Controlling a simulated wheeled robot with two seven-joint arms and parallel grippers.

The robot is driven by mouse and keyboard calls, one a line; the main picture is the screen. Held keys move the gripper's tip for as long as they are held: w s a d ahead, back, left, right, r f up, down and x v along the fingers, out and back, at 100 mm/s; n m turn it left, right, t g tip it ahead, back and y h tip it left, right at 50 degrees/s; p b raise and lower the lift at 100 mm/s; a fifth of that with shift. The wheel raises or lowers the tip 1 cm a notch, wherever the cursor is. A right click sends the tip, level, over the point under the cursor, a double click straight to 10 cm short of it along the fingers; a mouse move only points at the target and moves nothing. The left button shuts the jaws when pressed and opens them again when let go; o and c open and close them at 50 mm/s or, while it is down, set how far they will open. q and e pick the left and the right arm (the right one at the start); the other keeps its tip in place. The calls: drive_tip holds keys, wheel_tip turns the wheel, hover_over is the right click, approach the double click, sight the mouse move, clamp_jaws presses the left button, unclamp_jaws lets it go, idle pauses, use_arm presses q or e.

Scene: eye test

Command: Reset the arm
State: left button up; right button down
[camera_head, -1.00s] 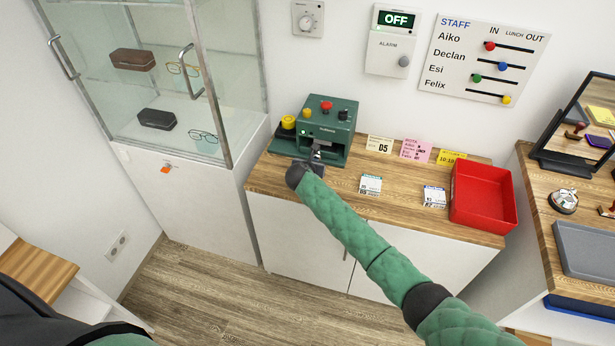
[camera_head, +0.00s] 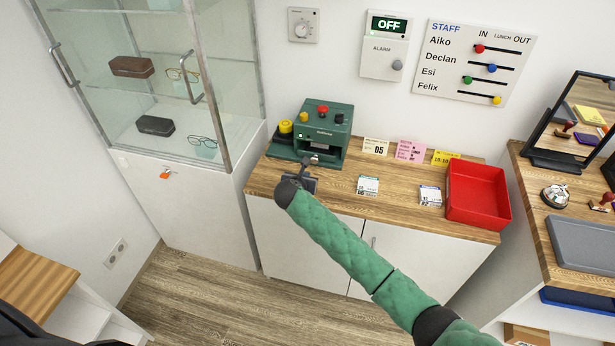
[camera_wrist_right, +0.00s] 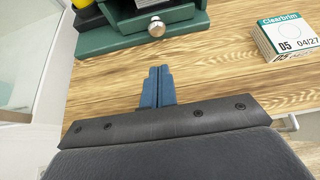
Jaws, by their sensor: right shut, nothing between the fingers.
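My right arm (camera_head: 335,245), in a green sleeve, reaches in from the lower right in the head view. Its gripper (camera_head: 307,174) is over the wooden counter, just in front of the green machine (camera_head: 327,122). In the right wrist view the blue fingers of my right gripper (camera_wrist_right: 158,76) are together, with nothing between them. They point at the machine's base (camera_wrist_right: 122,40) and its silver knob (camera_wrist_right: 156,28), with bare wood showing around them. My left gripper is not in view.
A red tray (camera_head: 477,222) stands at the counter's right end. Small boxes (camera_head: 368,186) and note cards (camera_head: 410,151) lie between. A glass cabinet (camera_head: 226,120) stands left. A mirror (camera_head: 548,140) and grey tray (camera_head: 578,247) are on the right counter.

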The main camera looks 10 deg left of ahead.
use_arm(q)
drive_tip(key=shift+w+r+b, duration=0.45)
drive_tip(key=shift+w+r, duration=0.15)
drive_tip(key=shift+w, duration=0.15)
use_arm(e)
drive_tip(key=shift+v, duration=1.95)
